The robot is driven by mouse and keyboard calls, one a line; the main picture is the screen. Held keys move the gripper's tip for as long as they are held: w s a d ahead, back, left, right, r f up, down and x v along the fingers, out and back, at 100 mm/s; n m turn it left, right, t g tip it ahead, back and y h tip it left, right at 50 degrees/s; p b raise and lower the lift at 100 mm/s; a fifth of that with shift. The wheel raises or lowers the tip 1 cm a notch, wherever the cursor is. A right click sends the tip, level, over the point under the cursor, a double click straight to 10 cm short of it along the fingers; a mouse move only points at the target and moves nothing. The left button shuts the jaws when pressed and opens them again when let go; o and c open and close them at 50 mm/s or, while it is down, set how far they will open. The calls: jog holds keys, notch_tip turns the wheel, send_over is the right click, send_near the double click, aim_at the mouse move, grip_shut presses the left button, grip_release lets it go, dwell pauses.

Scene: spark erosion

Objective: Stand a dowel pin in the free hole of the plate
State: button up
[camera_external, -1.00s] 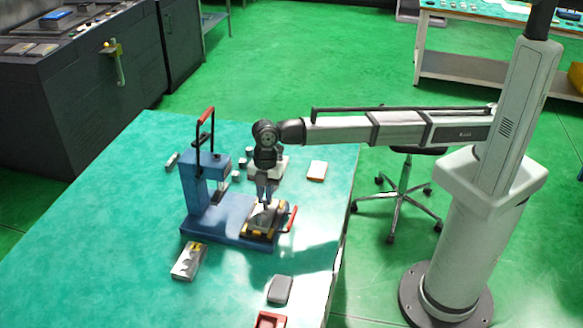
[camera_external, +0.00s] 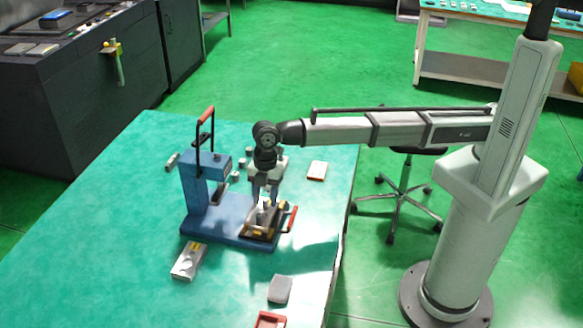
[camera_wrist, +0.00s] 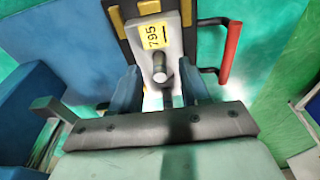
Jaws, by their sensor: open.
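The light metal plate (camera_wrist: 148,38) has a yellow label reading 795. It lies in a dark holder with yellow corners on the base of the blue press; it also shows in the external view (camera_external: 258,221). A grey dowel pin (camera_wrist: 159,66) stands at the plate's near part, between my fingers. Its lower end is hard to see, so I cannot tell how deep it sits. My gripper (camera_wrist: 162,92) is open, with a finger on each side of the pin and visible gaps. In the external view my gripper (camera_external: 265,203) is low over the plate.
The blue press (camera_external: 197,185) with its red-topped lever rises left of my gripper. A red handle (camera_wrist: 231,52) sticks out right of the plate. A metal block (camera_external: 189,261) with a yellow mark, a grey block (camera_external: 280,289) and a red tray (camera_external: 270,320) lie nearer.

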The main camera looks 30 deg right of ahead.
jog(key=shift+r, duration=0.1)
notch_tip(320, 180, up, 14)
jog(key=w+d, duration=0.1)
jog(key=shift+w+d+f, duration=0.25)
dwell(0.5)
